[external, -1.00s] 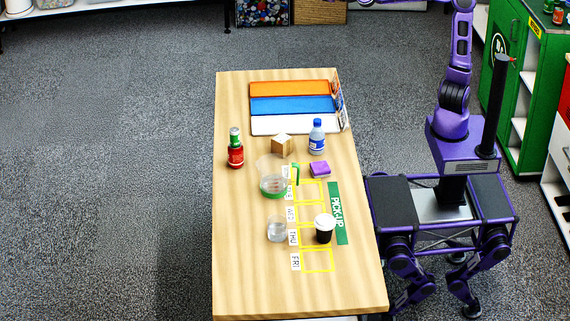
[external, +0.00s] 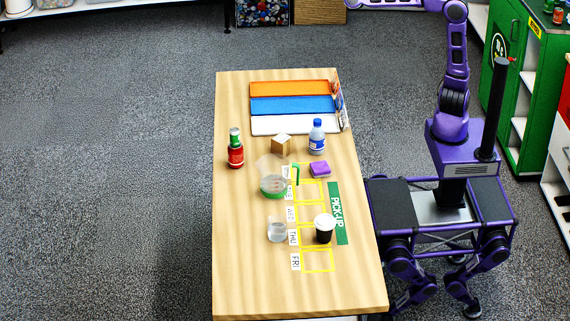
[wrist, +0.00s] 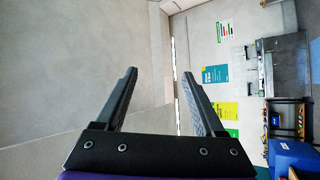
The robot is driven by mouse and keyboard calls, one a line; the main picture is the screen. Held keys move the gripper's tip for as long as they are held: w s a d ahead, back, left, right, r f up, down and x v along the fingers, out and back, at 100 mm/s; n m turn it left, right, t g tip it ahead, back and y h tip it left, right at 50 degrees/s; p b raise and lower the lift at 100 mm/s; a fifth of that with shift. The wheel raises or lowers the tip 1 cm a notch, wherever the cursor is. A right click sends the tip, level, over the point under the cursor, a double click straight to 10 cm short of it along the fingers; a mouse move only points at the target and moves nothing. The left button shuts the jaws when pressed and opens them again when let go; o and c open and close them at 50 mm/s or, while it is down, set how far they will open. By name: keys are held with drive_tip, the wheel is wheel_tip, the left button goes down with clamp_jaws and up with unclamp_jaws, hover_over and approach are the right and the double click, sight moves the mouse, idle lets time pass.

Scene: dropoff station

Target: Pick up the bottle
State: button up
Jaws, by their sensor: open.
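A red bottle or can with a green top (external: 235,150) stands at the table's left edge. My gripper (wrist: 160,85) shows in the wrist view with its two dark fingers apart and nothing between them. It is far from both bottles. In the external view my arm rises to the right of the table and its end is cut off by the top edge.
A striped orange, blue and white tray (external: 290,125) lies at the table's far end. A wooden cube (external: 281,144), purple block (external: 320,170), clear pitcher (external: 272,177), glass (external: 277,231) and dark cup (external: 324,232) stand on the table (external: 240,280). A green cabinet (external: 522,90) is at right.

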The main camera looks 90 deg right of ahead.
drive_tip(key=w+a+f+n+t+y, duration=0.1)
drive_tip(key=w+a+f+y, duration=0.1)
drive_tip(key=a+f+y, duration=0.35)
drive_tip(key=w+a+f+y, duration=0.2)
drive_tip(key=a+f, duration=0.1)
drive_tip(key=f, duration=0.5)
drive_tip(key=m+g+y, duration=0.2)
drive_tip(key=g+y, duration=0.5)
drive_tip(key=y, duration=0.4)
hover_over(316, 137)
drive_tip(key=s+d, duration=0.4)
wheel_tip(316, 137, down, 34)
drive_tip(key=b+x, duration=0.2)
drive_tip(key=x, duration=0.6)
drive_tip(key=shift+s+f, duration=0.2)
drive_tip(key=shift+f, duration=0.05)
drive_tip(key=shift+a, duration=0.1)
drive_tip(key=shift+c, duration=0.2)
clamp_jaws()
